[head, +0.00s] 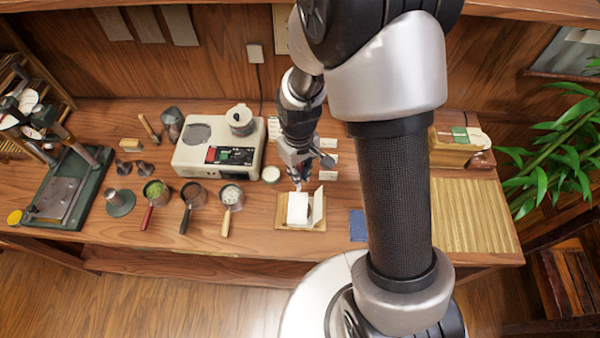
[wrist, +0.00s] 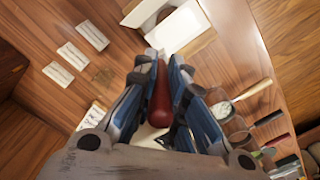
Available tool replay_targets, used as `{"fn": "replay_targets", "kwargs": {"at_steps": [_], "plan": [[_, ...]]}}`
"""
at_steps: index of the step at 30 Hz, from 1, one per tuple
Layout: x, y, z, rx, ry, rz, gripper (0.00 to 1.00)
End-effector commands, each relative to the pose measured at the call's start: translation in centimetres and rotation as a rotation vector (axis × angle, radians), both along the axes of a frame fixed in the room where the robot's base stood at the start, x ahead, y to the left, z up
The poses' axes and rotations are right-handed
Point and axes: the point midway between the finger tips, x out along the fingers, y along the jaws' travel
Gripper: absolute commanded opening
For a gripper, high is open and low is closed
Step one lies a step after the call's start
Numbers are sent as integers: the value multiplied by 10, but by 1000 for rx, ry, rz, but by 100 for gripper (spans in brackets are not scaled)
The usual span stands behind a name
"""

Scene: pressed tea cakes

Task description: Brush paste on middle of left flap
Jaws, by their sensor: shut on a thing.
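My gripper (head: 298,176) reaches down over the bench, just behind the wrapper. In the wrist view its fingers (wrist: 160,85) are shut on a brush with a dark red handle (wrist: 160,98). I cannot make out the brush's bristles or whether they touch anything. A white paper wrapper (head: 298,207) lies on a wooden board (head: 287,227) below the gripper. Its right flap (head: 318,206) stands raised. In the wrist view the wrapper (wrist: 181,27) lies beyond the fingertips, with a dark round shape (wrist: 166,14) showing inside it. The left flap is not clearly distinguishable in the head view.
A small white-topped jar (head: 271,174) stands left of the gripper. Several handled pans, one with white contents (head: 231,194), stand farther left, before a pale machine (head: 217,147). A blue pad (head: 357,225) and slatted mat (head: 475,215) lie right. White cards (head: 328,158) lie behind.

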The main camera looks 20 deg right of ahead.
Motion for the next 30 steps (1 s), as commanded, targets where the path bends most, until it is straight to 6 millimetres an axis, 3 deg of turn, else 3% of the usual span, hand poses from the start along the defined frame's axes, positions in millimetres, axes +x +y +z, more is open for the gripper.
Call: {"fn": "replay_targets", "kwargs": {"at_steps": [12, 30], "plan": [[6, 2, 37, 0, -1, -2, 0], [7, 2, 37, 0, 0, -2, 0]]}}
